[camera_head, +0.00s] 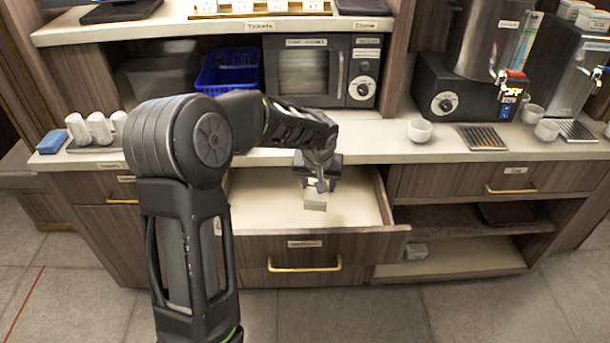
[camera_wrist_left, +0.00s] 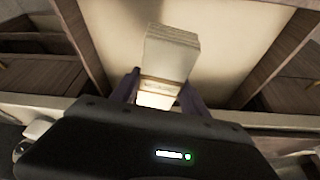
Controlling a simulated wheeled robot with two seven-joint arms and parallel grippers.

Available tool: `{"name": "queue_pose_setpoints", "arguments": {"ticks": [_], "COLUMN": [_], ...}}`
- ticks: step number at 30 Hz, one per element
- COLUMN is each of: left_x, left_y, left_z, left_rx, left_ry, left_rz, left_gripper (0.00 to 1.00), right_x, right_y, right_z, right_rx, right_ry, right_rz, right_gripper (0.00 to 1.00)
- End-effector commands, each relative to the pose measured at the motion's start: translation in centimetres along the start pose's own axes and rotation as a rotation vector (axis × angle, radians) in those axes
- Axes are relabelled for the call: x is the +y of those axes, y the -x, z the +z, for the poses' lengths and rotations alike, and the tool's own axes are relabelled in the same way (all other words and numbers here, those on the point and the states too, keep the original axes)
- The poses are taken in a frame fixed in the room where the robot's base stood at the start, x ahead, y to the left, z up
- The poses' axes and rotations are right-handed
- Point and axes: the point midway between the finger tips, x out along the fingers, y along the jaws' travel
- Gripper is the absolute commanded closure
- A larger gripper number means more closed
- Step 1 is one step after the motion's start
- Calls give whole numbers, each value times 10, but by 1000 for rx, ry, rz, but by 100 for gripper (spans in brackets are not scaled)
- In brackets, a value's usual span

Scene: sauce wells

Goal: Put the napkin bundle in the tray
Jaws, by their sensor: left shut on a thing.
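The napkin bundle (camera_head: 316,201) is a small pale stack with a band around it, held below my left gripper (camera_head: 318,184) over the open drawer. In the left wrist view the napkin bundle (camera_wrist_left: 170,52) stands between the two fingers of my left gripper (camera_wrist_left: 158,92), which is shut on it. Behind it lies the pale, bare floor of the drawer (camera_head: 262,200). I cannot tell whether the bundle touches the drawer floor. I cannot make out with certainty which thing is the task's tray. My right gripper is not in view.
A microwave (camera_head: 310,72) and a blue basket (camera_head: 231,70) stand behind the counter's front edge. White cups (camera_head: 90,128) stand at the left, and a bowl (camera_head: 419,130) and dispensers at the right.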

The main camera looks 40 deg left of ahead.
Motion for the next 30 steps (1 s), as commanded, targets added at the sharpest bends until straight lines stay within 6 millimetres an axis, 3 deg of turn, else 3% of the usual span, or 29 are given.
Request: {"name": "queue_pose_setpoints", "arguments": {"ticks": [9,12,17,30], "left_x": [108,131,145,145], "left_y": [18,27,35,35], "left_z": [78,94,103,103], "left_rx": [2,13,21,21], "left_ry": [-325,-390,-430,-429], "left_rz": [138,168,187,186], "left_gripper": [89,89,89,89], "right_x": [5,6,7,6], "right_y": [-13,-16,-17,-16], "right_z": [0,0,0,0], "right_rx": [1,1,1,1], "right_ry": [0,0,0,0], "right_rz": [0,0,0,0], "right_gripper": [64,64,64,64]}}
